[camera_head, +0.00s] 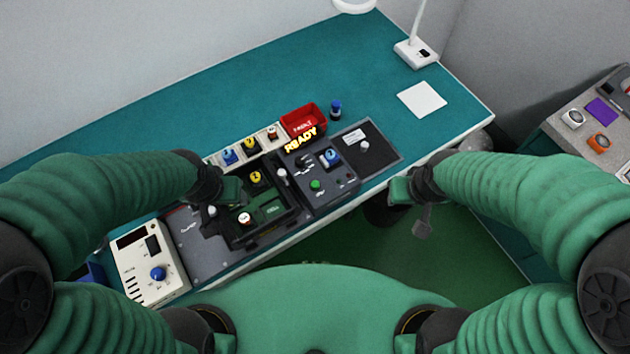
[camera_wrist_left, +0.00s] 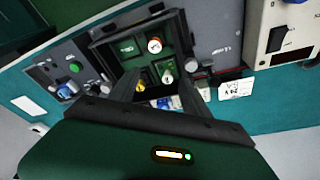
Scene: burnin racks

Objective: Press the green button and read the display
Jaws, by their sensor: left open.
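The round green button (camera_head: 316,185) sits on a dark control panel, and it also shows in the left wrist view (camera_wrist_left: 75,67). My left gripper (camera_head: 226,206) is over the dark tray unit left of the panel, apart from the button. In the left wrist view its two fingers (camera_wrist_left: 157,84) are spread with nothing held between them. My right gripper (camera_head: 412,205) is at the table's front edge, right of the panel; its jaw gap is unclear.
The tray unit (camera_head: 262,235) holds small yellow and white-topped parts. A cream box with a blue knob (camera_head: 158,273) stands at the left. A red bin (camera_head: 302,122), a blue-topped item (camera_head: 336,108) and a white sheet (camera_head: 422,99) lie behind. The teal table's back is clear.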

